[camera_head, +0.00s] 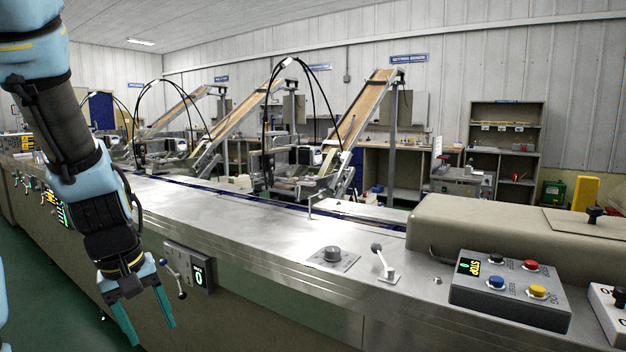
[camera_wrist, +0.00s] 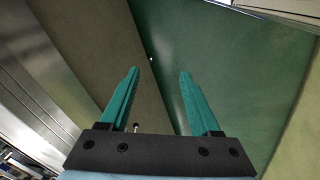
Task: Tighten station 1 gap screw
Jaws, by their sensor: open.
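My gripper (camera_head: 150,330) hangs at the lower left in the head view, in front of the machine's side panel, its teal fingers pointing down. It is open and empty. In the wrist view its two fingers (camera_wrist: 159,74) stand apart with nothing between them, above green floor and a beige panel. Feeder stations stand behind the long machine bed; the nearest (camera_head: 300,170) is in the middle, under an inclined conveyor (camera_head: 362,108). I cannot make out a gap screw or a station number at this size.
A lever (camera_head: 172,278) and a display box (camera_head: 199,274) on the side panel are close right of my gripper. The metal bed (camera_head: 240,220) carries a knob (camera_head: 332,254) and a small lever (camera_head: 383,262). A button box (camera_head: 510,290) sits at the right.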

